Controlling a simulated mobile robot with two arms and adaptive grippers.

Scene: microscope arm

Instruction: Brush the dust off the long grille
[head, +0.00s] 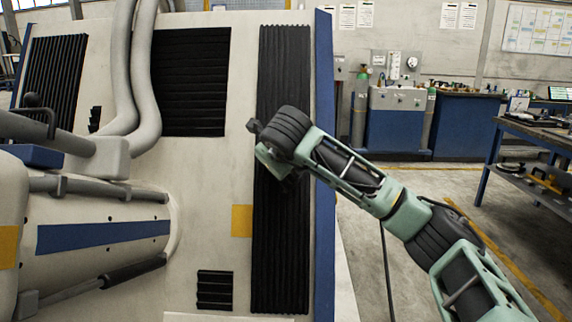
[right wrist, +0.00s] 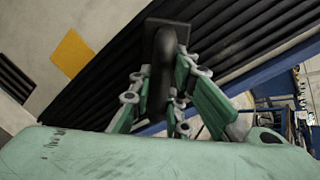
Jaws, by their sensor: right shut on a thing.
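The long grille (head: 281,235) is a tall black ribbed panel near the right edge of the pale machine face. It also runs diagonally across the right wrist view (right wrist: 105,85). My right gripper (head: 270,160) is in front of the grille's middle. In the right wrist view its green fingers (right wrist: 155,98) are shut on a dark brush (right wrist: 164,46) with a rounded handle and a flat, wide head. The brush head is over the grille; I cannot tell whether it touches. My arm hides part of the grille. I cannot clearly make out dust. My left gripper is out of view.
A yellow square (head: 241,220) and a small black vent (head: 214,290) are left of the grille. A blue edge strip (head: 324,250) borders it on the right. A wide black grille (head: 192,80) and thick grey hoses (head: 126,75) are further left. A workbench (head: 540,132) stands at right.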

